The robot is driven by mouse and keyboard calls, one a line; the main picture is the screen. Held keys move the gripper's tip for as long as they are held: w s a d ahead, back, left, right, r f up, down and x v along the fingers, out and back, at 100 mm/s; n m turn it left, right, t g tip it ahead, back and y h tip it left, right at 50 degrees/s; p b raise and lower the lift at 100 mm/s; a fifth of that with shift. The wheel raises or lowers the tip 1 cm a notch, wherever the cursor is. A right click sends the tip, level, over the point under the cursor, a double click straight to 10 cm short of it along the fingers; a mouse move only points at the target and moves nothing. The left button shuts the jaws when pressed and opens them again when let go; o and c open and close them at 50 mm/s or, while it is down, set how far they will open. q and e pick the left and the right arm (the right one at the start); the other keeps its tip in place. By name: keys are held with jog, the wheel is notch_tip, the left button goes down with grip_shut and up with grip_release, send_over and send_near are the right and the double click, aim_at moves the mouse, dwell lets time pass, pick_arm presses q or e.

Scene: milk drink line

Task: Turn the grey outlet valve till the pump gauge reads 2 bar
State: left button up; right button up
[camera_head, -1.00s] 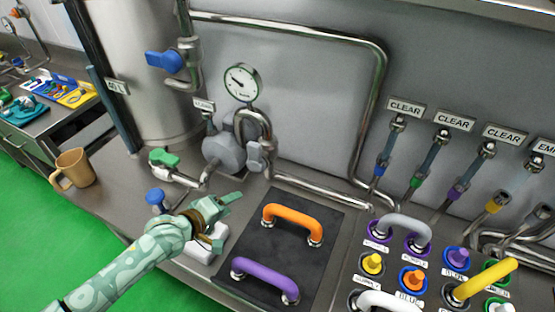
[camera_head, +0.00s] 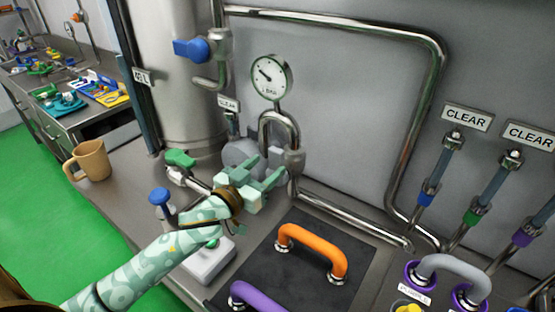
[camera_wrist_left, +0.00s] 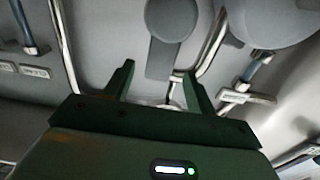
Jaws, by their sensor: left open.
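The grey outlet valve (camera_head: 294,160) sits on the bent steel pipe beside the pump (camera_head: 238,151), partly hidden behind my left gripper. My left gripper (camera_head: 268,173) is open and empty, its fingertips just in front of and left of the valve. In the left wrist view, a grey lever with a round end (camera_wrist_left: 168,50), probably the valve handle, lies ahead of the open fingers (camera_wrist_left: 158,85). No contact shows. The pump gauge (camera_head: 272,77) is a white dial marked BAR above the pipe; its needle points to the upper left, and the numbers are too small to read.
A blue-handled valve (camera_head: 192,49) is up left, and a green-handled valve (camera_head: 180,159) is left of the pump. A blue knob (camera_head: 159,197) stands near my arm. Orange (camera_head: 312,249) and purple (camera_head: 258,297) handles rise from a dark panel. A tan mug (camera_head: 90,160) stands left.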

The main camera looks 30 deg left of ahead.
aim_at(274, 160)
pick_arm(q)
jog(key=w, duration=0.5)
jog(key=shift+w+d, duration=0.1)
jog(key=shift+d, duration=0.25)
pick_arm(e)
jog(key=shift+s+d+f, duration=0.1)
jog(key=shift+d+f, duration=0.25)
pick_arm(q)
jog(key=shift+c, duration=0.3)
grip_shut()
pick_arm(e)
jog(key=shift+r, duration=0.1)
